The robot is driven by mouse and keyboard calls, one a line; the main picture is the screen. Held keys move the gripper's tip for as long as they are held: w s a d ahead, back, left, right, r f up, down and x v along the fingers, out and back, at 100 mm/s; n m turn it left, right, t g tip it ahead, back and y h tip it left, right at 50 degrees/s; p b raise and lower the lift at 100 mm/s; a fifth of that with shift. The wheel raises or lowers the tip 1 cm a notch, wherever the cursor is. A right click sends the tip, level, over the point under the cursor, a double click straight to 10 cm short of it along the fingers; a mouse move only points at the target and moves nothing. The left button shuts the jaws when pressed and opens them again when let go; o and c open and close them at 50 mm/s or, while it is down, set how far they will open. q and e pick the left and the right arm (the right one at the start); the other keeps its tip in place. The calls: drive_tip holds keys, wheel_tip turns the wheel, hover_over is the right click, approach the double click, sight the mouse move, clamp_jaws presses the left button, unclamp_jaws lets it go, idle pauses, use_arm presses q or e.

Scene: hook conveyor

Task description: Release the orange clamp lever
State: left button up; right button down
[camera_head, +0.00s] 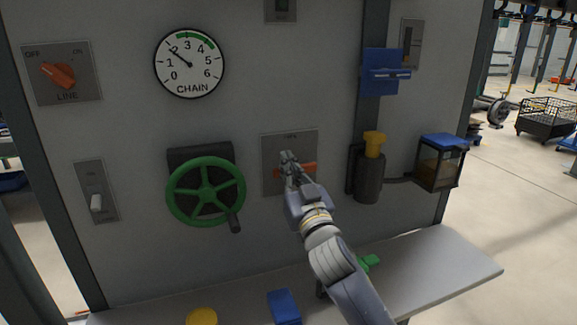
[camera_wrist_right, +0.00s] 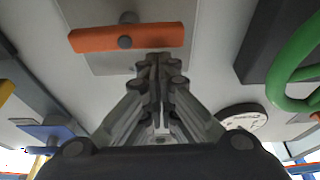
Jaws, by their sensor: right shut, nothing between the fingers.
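The orange clamp lever (camera_head: 309,167) lies roughly horizontal on a grey plate (camera_head: 271,146) in the middle of the panel. In the head view my right gripper (camera_head: 288,157) is in front of the lever and hides part of it. In the right wrist view the orange lever (camera_wrist_right: 105,39) shows as a bar with a dark round pivot on its plate (camera_wrist_right: 190,12). My right gripper (camera_wrist_right: 158,60) has its fingers together and empty, with the tips close to the lever's edge; I cannot tell whether they touch it. My left gripper is out of view.
A green handwheel (camera_head: 206,191) is left of the lever. A dark cylinder with a yellow top (camera_head: 374,140) and an oil box (camera_head: 440,163) are to the right. A blue bracket (camera_head: 381,72) sits above right. A shelf (camera_head: 440,262) below holds a blue block (camera_head: 284,306).

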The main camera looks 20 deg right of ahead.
sight(276, 172)
drive_tip(key=shift+a+f+n+y+p, duration=0.15)
drive_tip(key=shift+n+y+p, duration=0.15)
drive_tip(key=shift+n, duration=0.35)
drive_tip(key=shift+a+f+n+y+p, duration=0.15)
drive_tip(key=shift+n+y, duration=0.25)
drive_tip(key=shift+n, duration=0.25)
drive_tip(key=n+y+p, duration=0.1)
drive_tip(key=n, duration=0.2)
drive_tip(key=f+n+g+y+p, duration=0.1)
drive_tip(key=n+p, duration=0.1)
drive_tip(key=n, duration=0.1)
drive_tip(key=f+n+g+y+p, duration=0.1)
drive_tip(key=n+p, duration=0.1)
drive_tip(key=n, duration=0.2)
drive_tip(key=shift+a+f+y, duration=0.2)
drive_tip(key=shift+a+y, duration=0.15)
drive_tip(key=shift+y, duration=0.05)
drive_tip(key=n+p, duration=0.1)
drive_tip(key=f+n+g+p, duration=0.1)
drive_tip(key=n, duration=0.1)
drive_tip(key=n+p, duration=0.2)
drive_tip(key=shift+d+f+g+y, duration=0.25)
drive_tip(key=shift+f+g+y, duration=0.05)
drive_tip(key=shift+g, duration=0.1)
drive_tip(key=shift+d+f+n, duration=0.3)
drive_tip(key=shift+f+n, duration=0.4)
drive_tip(key=shift+f, duration=0.05)
drive_tip(key=shift+d+f, duration=0.1)
drive_tip(key=shift+d, duration=0.05)
drive_tip(key=shift+p, duration=0.3)
